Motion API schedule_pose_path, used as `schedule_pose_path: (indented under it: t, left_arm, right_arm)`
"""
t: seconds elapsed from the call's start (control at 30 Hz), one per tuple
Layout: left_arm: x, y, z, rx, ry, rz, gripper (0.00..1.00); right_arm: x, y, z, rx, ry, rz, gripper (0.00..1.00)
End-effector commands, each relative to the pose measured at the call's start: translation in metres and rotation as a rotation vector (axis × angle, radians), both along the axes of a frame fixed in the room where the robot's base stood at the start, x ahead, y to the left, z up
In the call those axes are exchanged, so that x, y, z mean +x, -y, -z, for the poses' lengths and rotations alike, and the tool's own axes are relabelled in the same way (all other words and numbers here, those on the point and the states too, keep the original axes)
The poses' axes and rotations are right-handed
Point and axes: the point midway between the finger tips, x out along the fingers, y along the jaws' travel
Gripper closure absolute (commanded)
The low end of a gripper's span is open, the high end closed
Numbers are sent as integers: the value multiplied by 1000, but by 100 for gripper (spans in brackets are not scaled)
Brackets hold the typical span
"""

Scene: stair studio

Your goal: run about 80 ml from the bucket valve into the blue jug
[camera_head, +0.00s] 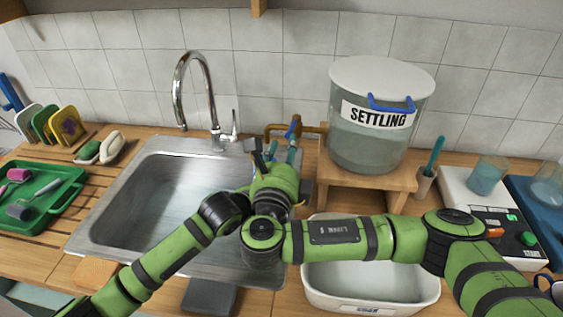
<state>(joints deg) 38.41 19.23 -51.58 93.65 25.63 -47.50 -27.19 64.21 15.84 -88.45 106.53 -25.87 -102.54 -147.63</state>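The clear bucket (366,145) labelled SETTLING stands on a wooden stand (368,181), holding cloudy water. A brass pipe (311,128) leaves its left side, with a blue valve handle (292,127) on it. My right gripper (259,150) is just below and left of the valve, over the sink's right rim; its fingers are too small and covered to read. Small blue bits show beside my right wrist; I cannot tell whether they belong to the blue jug, which is not clearly visible. My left arm reaches from the lower left to beside the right arm; its gripper is not distinguishable.
A steel sink (135,205) with a tap (184,90) lies left. A white tub (425,291) is below the stand. A beaker (487,177) of blue liquid sits on a white device (458,190) at right. A green tray (65,185) is far left.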

Motion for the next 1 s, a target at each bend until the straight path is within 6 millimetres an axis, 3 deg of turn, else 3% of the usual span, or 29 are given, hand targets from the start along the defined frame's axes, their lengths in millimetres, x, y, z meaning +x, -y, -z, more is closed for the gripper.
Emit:
schedule_pose_path:
  t: [0.1, 0.23, 0.6, 0.63, 0.7, 0.87, 1.0]
  left_arm:
    - [0, 0, -1, -1, 3, 1, 100]
    - [0, 0, -1, -1, 3, 1, 100]
    - [0, 0, -1, -1, 3, 1, 100]
    - [0, 0, -1, -1, 3, 1, 100]
    - [0, 0, -1, -1, 3, 1, 100]
    - [0, 0, -1, -1, 3, 1, 100]
    - [0, 0, -1, -1, 3, 1, 100]
  right_arm:
    - [-23, -6, 0, 1, -1, -4, 64]
    - [-37, -9, 0, 0, 0, -2, 64]
    - [-45, -10, 0, 0, 0, 0, 64]
    - [-45, -10, 0, 0, 0, 0, 72]
    - [-44, -9, 0, -1, 3, -1, 100]
    - [-34, 7, 1, -8, 39, -30, 100]
    - [-19, 37, 1, -40, 110, -107, 100]
